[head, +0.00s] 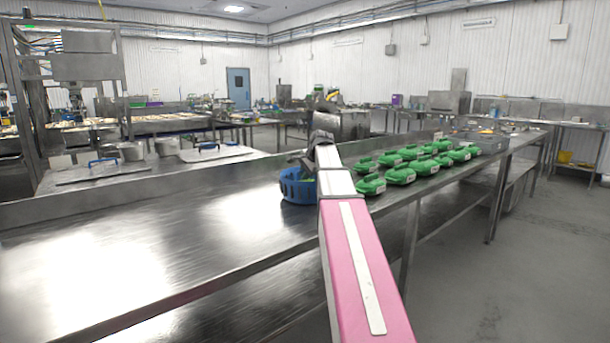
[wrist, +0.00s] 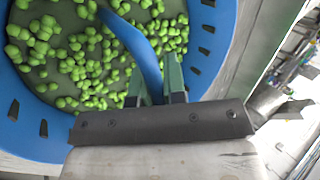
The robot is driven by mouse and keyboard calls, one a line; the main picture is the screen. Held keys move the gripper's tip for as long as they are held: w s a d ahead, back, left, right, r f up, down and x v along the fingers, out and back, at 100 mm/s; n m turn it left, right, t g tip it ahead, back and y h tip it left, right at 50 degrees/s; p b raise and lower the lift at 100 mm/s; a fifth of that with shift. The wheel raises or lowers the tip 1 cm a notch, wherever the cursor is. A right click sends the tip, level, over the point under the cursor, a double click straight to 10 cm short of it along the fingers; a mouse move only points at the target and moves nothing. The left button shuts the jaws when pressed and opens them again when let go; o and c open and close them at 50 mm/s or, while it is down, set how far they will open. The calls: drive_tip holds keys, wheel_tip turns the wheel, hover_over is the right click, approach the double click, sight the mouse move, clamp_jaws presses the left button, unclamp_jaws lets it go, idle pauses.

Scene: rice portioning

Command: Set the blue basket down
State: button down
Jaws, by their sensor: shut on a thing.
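The blue basket (head: 297,190) is at the steel counter, left of my pink and white arm, which hides its right side. In the wrist view the basket (wrist: 28,128) has slotted walls and holds many small green pieces (wrist: 70,60). A blue handle (wrist: 143,52) arches over them. My gripper (wrist: 162,88) is shut on this handle, its green fingers one on each side. The basket looks upright. I cannot tell whether its base touches the counter or hangs just above it.
Several green containers (head: 400,175) stand in rows on the counter to the right of my arm. The steel counter (head: 180,220) is bare to the left and in front of the basket. Pots (head: 131,151) stand on another surface behind it.

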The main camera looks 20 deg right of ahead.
drive_tip(key=c, duration=1.2)
unclamp_jaws()
drive_tip(key=v, duration=1.1)
drive_tip(key=shift+r, duration=0.15)
drive_tip(key=shift+o, duration=0.5)
drive_tip(key=shift+s+d+r, duration=0.15)
drive_tip(key=shift+d+r, duration=0.05)
drive_tip(key=shift+r, duration=0.25)
